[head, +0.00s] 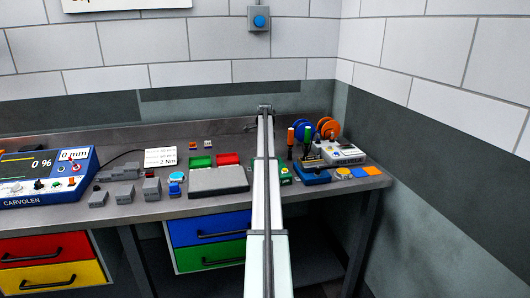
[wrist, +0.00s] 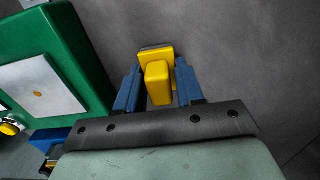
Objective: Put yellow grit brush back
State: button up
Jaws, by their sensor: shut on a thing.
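The yellow grit brush (wrist: 157,84) is between the two blue fingers of my gripper (wrist: 157,72) in the wrist view. The gripper is shut on it. The brush has a yellow block-shaped body with a dark grey strip along its far edge. A grey surface lies beyond the brush; I cannot tell whether the brush touches it. In the head view my arm runs straight away over the workbench, and I cannot make out the gripper or the brush there. The brush's storage place cannot be identified for certain.
A green block with a pale plate (wrist: 45,85) is close left of my gripper. On the workbench (head: 225,205), a grey tray (head: 218,181) lies left of my arm.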

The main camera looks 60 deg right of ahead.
jog(key=shift+f, duration=0.15)
jog(key=o, duration=1.1)
notch_tip(320, 180, up, 12)
jog(key=shift+f, duration=0.2)
jog(key=shift+r, duration=0.3)
jog(key=shift+a, duration=0.1)
